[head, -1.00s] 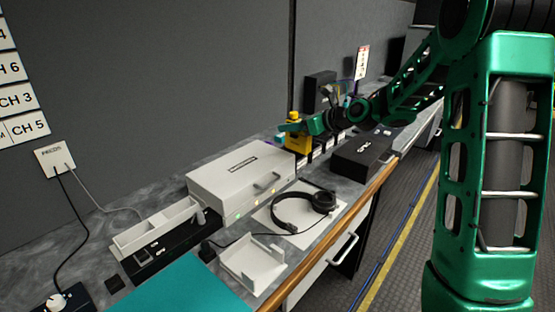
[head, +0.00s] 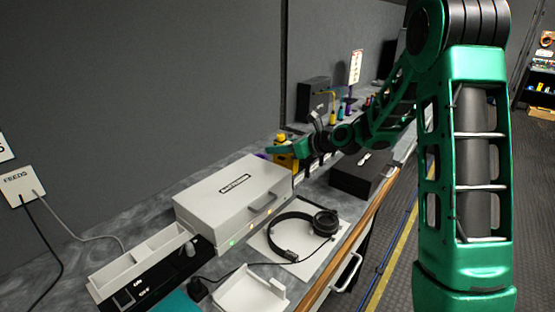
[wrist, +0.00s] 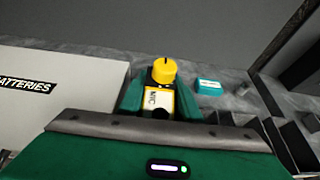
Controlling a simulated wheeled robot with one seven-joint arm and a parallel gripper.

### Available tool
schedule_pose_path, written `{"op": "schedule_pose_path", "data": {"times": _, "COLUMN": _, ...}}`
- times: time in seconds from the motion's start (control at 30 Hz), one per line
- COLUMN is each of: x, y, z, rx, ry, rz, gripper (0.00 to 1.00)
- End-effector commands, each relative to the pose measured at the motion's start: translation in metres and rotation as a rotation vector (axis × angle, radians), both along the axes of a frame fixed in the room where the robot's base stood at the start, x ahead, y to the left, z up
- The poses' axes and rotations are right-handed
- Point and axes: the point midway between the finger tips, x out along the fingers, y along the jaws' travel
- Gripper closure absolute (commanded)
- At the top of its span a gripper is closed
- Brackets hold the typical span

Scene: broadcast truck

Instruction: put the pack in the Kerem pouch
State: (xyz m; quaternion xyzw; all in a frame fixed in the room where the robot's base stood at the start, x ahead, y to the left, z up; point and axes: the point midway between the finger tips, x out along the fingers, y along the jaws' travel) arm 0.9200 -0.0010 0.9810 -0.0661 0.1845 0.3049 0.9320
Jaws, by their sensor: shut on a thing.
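The pack (wrist: 160,100), yellow and black with a yellow knob on top and a white MIC label, is held between the green fingers of my gripper (wrist: 148,98) in the wrist view. In the head view the yellow pack (head: 284,161) shows at the far right corner of the white case, with my gripper (head: 286,147) on it. I cannot tell whether it touches the counter. A row of dark pouches (wrist: 291,143) stands to the right of my gripper in the wrist view. Their name labels cannot be read, so I cannot tell which is Kerem's.
The white BATTERIES case (head: 225,200) stands close left of the pack. A small teal box (wrist: 209,86) lies behind, near the wall. A black case (head: 362,174) stands to the right; headphones (head: 297,235) lie in front on a white sheet.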

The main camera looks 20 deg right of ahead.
Motion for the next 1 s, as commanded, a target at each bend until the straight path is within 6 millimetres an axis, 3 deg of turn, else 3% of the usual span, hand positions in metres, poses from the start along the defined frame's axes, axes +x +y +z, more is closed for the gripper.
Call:
{"op": "schedule_pose_path", "data": {"times": 0.3, "x": 0.0, "y": 0.0, "z": -0.035, "rx": 0.001, "ry": 0.001, "rz": -0.001, "gripper": 0.97}}
{"op": "schedule_pose_path", "data": {"times": 0.63, "x": 0.0, "y": 0.0, "z": -0.037, "rx": 0.0, "ry": 0.0, "rz": 0.0, "gripper": 0.97}}
{"op": "schedule_pose_path", "data": {"times": 0.67, "x": 0.0, "y": 0.0, "z": -0.037, "rx": 0.0, "ry": 0.0, "rz": 0.0, "gripper": 0.62}}
{"op": "schedule_pose_path", "data": {"times": 0.7, "x": 0.0, "y": 0.0, "z": -0.037, "rx": 0.0, "ry": 0.0, "rz": 0.0, "gripper": 0.52}}
{"op": "schedule_pose_path", "data": {"times": 1.0, "x": 0.0, "y": 0.0, "z": -0.037, "rx": 0.0, "ry": 0.0, "rz": -0.001, "gripper": 0.5}}
